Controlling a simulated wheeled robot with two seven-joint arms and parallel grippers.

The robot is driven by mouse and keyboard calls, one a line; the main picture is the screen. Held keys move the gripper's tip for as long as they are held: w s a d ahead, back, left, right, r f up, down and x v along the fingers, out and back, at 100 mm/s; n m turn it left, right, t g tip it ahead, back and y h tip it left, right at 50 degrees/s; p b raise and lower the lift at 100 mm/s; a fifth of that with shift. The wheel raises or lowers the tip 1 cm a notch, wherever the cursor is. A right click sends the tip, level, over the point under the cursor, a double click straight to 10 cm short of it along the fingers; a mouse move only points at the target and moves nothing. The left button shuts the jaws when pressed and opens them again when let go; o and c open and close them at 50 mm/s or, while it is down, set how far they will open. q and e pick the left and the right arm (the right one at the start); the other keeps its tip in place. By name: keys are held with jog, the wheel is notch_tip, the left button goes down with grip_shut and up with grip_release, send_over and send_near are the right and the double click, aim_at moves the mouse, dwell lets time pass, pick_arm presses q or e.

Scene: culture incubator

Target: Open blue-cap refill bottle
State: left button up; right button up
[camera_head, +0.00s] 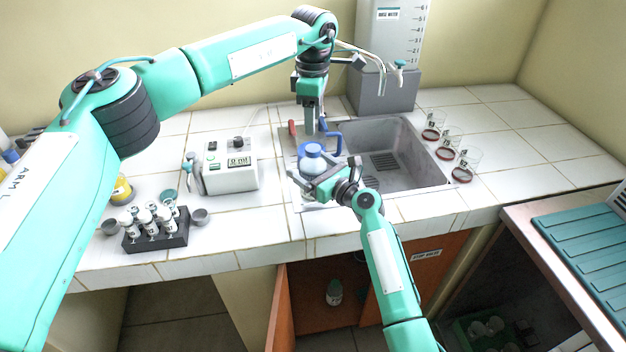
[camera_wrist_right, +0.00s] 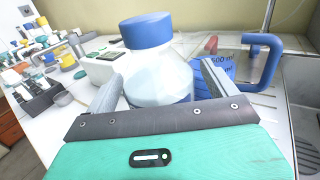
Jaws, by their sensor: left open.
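The refill bottle (camera_wrist_right: 160,85) has a white body and a blue cap (camera_wrist_right: 146,30), and the cap is on. In the head view the bottle (camera_head: 312,164) is upright at the left edge of the sink; I cannot tell if its base touches the counter. My right gripper (camera_head: 312,182) has its fingers on both sides of the bottle body and is shut on it; the wrist view shows both fingers against the body. My left gripper (camera_head: 312,128) is open, pointing down just above the blue cap. Its fingertips are small and partly hard to make out.
A jug with a blue handle (camera_wrist_right: 268,60) stands close behind the bottle. The sink (camera_head: 400,160) lies to the right, with glass beakers (camera_head: 445,150) beyond. A white device (camera_head: 230,165) and a dark vial rack (camera_head: 155,235) stand left. The front counter between is clear.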

aim_at(313, 148)
jog(key=c, duration=1.8)
grip_shut()
pick_arm(q)
jog(key=m, duration=0.3)
jog(key=shift+m, duration=0.4)
jog(key=m, duration=0.4)
jog(key=shift+m, duration=0.3)
jog(key=m, duration=0.4)
jog(key=shift+m, duration=0.3)
jog(key=m, duration=0.4)
jog(key=shift+m, duration=0.4)
jog(key=shift+f, duration=4)
